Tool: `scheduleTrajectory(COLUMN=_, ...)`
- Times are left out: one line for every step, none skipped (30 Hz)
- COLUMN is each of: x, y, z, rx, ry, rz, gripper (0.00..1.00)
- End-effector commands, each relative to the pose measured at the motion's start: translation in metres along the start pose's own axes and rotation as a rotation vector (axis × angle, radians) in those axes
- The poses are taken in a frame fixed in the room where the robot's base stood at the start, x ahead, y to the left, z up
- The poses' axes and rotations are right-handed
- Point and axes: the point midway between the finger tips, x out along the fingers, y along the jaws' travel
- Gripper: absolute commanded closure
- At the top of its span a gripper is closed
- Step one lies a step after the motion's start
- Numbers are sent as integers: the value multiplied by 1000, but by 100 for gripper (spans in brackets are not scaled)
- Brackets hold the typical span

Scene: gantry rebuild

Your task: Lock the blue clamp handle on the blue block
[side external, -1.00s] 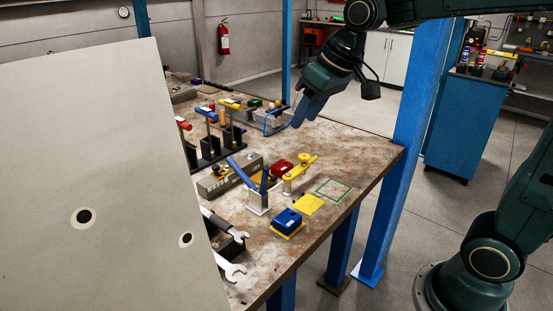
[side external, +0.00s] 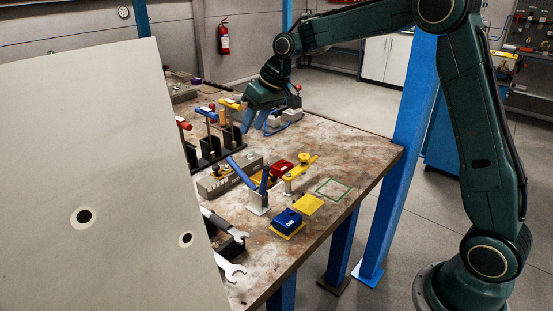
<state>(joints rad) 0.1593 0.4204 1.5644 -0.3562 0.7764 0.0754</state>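The blue block (side external: 288,221) sits on a yellow pad (side external: 290,233) near the table's front right edge. Just left of it and apart from it stands a toggle clamp with a silver base (side external: 257,203). Its blue clamp handle (side external: 240,173) slants up to the left, and a second blue bar (side external: 264,182) stands steeply beside it. My gripper (side external: 256,117) is far behind the clamp, low over the back of the table, pointing down. Its fingers look apart, with nothing clearly between them. Whether it touches the items behind it cannot be told.
A red block (side external: 281,168) and a yellow-handled clamp (side external: 300,170) stand behind the blue block. A black rack (side external: 210,155) with T-handled tools is at left. Wrenches (side external: 228,267) lie in front. A yellow pad (side external: 307,205) and a green outlined square (side external: 333,189) are empty. A pale panel (side external: 95,170) hides the left.

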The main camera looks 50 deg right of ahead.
Motion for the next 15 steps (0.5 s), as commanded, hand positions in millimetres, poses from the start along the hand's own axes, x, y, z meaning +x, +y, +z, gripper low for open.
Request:
scheduleTrajectory(x=0, y=0, z=0, rx=0, ry=0, rz=0, gripper=60)
scheduleTrajectory(x=0, y=0, z=0, rx=0, ry=0, rz=0, gripper=60)
scheduleTrajectory(x=0, y=0, z=0, rx=0, ry=0, rz=0, gripper=60)
scheduleTrajectory(x=1, y=0, z=0, rx=0, ry=0, rz=0, gripper=60)
scheduleTrajectory(x=1, y=0, z=0, rx=0, ry=0, rz=0, gripper=60)
scheduleTrajectory(x=2, y=0, z=0, rx=0, ry=-1, rz=0, gripper=60)
scheduleTrajectory(x=4, y=0, z=0, rx=0, ry=-1, rz=-1, gripper=60)
scheduleTrajectory(x=5, y=0, z=0, rx=0, ry=-1, rz=-1, gripper=60)
scheduleTrajectory(x=7, y=0, z=0, rx=0, ry=-2, rz=-1, gripper=60)
scheduleTrajectory(x=9, y=0, z=0, rx=0, ry=-2, rz=-1, gripper=60)
scheduleTrajectory(x=12, y=-1, z=0, rx=0, ry=-2, rz=-1, gripper=60)
scheduleTrajectory(x=15, y=-1, z=0, rx=0, ry=-2, rz=-1, gripper=60)
scheduleTrajectory(x=18, y=-1, z=0, rx=0, ry=-2, rz=-1, gripper=60)
scheduleTrajectory(x=21, y=-1, z=0, rx=-1, ry=-3, rz=-1, gripper=60)
scheduleTrajectory(x=26, y=-1, z=1, rx=-1, ry=-3, rz=-1, gripper=60)
